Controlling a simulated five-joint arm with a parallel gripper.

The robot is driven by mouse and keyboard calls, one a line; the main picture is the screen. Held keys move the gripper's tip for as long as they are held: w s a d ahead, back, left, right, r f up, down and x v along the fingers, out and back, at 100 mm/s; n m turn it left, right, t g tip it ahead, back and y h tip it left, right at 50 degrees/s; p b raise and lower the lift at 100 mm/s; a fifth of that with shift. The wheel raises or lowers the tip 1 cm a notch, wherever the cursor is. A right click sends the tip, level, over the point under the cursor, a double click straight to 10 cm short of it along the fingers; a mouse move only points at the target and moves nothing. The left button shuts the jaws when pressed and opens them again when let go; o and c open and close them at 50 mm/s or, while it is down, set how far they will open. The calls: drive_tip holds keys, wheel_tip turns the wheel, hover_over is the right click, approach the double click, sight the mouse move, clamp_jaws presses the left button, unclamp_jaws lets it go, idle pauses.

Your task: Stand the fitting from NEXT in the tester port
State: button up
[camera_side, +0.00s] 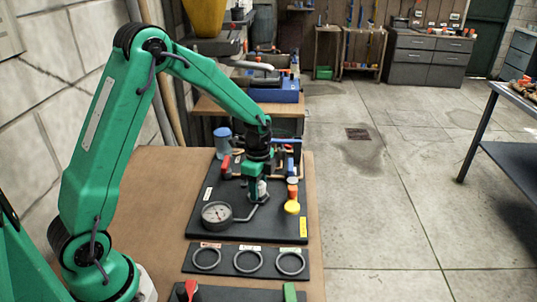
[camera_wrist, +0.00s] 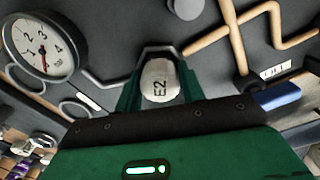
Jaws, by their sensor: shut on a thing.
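My gripper (camera_side: 262,190) is over the dark tester board in the side view, shut on a pale fitting. In the wrist view my gripper's green fingers (camera_wrist: 158,92) flank the fitting (camera_wrist: 160,78), whose rounded end reads "E2". The fitting also shows as a small pale piece in the side view (camera_side: 262,188). A grey pipe (camera_wrist: 108,80) runs from the round gauge (camera_wrist: 45,45) to behind the fitting. The tester port is hidden there, so I cannot tell whether the fitting is seated. The gauge also shows in the side view (camera_side: 217,214).
A dark strip (camera_side: 229,261) with several-coloured labels and empty-looking rings lies in front of the board (camera_side: 240,237). A blue-grey cup (camera_side: 223,140) stands behind.

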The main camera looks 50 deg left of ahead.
drive_tip(key=shift+f, duration=0.1)
idle(0.5)
drive_tip(key=o, duration=1.5)
drive_tip(key=shift+c, duration=0.2)
drive_tip(key=shift+r, duration=4)
